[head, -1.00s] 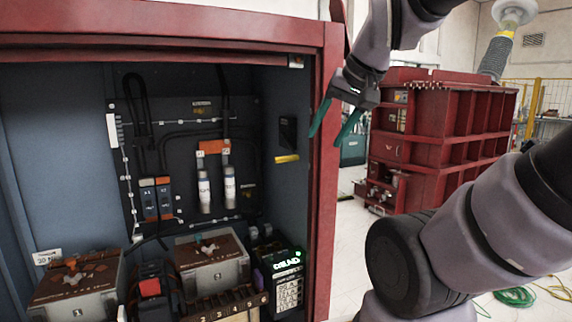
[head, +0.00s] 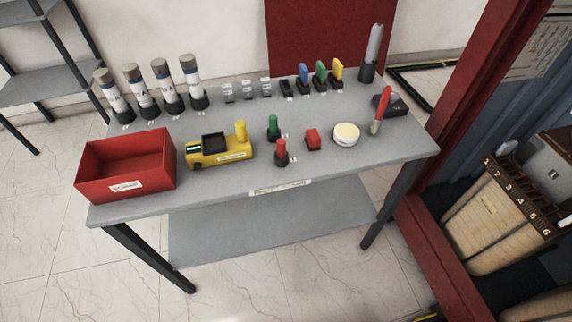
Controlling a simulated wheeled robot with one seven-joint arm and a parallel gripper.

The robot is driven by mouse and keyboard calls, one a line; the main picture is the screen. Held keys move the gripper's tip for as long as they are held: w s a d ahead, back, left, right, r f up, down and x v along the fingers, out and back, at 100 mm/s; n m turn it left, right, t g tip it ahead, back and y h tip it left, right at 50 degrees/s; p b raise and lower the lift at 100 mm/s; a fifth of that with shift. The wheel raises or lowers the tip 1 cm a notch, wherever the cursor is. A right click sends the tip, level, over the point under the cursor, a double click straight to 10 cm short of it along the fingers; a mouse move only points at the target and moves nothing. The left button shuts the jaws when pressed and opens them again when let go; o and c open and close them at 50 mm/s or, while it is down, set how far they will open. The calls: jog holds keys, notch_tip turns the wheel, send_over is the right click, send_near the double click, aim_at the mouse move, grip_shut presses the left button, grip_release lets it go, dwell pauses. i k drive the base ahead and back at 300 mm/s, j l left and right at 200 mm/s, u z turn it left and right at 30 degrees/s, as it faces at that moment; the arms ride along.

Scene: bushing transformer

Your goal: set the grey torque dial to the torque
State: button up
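My gripper is outside the head view. I cannot make out a grey torque dial for certain. A yellow tool (head: 234,152) with an upright yellow knob and a small lit display lies on the grey table (head: 330,178), right of the red bin. A dark grey flat device (head: 396,104) lies at the table's right end; whether it bears a dial cannot be told. No torque value is readable in this view.
A red scrap bin (head: 125,165) stands at the table's left front. Several grey-capped cylinders, coloured fuse-like pieces, red and green handled items and a round cream tin (head: 346,133) stand on the table. A red cabinet frame (head: 470,110) rises close on the right.

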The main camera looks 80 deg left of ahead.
aim_at(394, 95)
jog(key=u, duration=3.15)
jog(key=z, duration=1.8)
jog(key=j+z, duration=0.15)
jog(key=j, duration=0.25)
jog(key=k+j+z, duration=0.15)
jog(key=j, duration=0.25)
jog(key=j+z, duration=0.2)
jog(key=j, duration=0.2)
jog(key=k+j+z, duration=0.15)
jog(key=j, duration=0.25)
